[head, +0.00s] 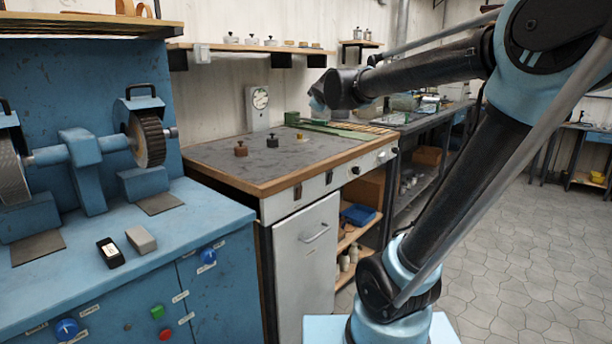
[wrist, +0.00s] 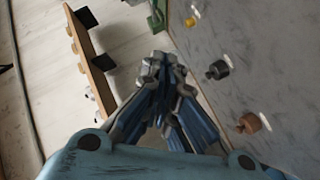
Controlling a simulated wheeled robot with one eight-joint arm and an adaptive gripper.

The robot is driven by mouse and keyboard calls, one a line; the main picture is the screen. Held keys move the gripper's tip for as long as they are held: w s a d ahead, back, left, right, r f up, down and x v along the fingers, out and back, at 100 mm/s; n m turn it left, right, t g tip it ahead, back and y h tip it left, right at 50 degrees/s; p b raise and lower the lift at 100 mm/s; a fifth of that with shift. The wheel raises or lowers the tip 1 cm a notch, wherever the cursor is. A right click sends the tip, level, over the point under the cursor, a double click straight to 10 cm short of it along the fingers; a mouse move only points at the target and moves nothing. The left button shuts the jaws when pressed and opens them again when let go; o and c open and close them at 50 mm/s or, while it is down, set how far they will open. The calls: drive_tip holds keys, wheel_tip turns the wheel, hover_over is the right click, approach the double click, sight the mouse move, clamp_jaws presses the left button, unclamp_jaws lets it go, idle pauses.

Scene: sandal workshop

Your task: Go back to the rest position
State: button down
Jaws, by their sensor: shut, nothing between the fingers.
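My gripper (wrist: 163,62) is shut and empty in the wrist view, its fingers drawn together. In the head view my arm rises at the right and reaches left across the back of the grey-topped bench (head: 225,158). The fingers are too small or hidden there to make out. The wrist view shows the same grey bench top (wrist: 275,50) at the right, apart from the fingers.
A brown weight (head: 241,149), a black weight (head: 272,141) and a brass one (head: 299,135) stand on the bench. A blue grinder bench (head: 182,228) is at the left. Floor at the right (head: 520,265) is clear.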

drive_tip(key=s+d+f+m+g+h, duration=0.3)
drive_tip(key=s+d+f+m+g, duration=0.35)
drive_tip(key=s+d+f, duration=0.95)
drive_tip(key=s+f+m+g+y, duration=0.1)
drive_tip(key=s+f+m+g, duration=0.5)
drive_tip(key=s+f, duration=1.3)
drive_tip(key=shift+s+a, duration=0.4)
drive_tip(key=shift+s, duration=0.7)
drive_tip(key=shift+w+f, duration=0.25)
drive_tip(key=shift+w, duration=0.25)
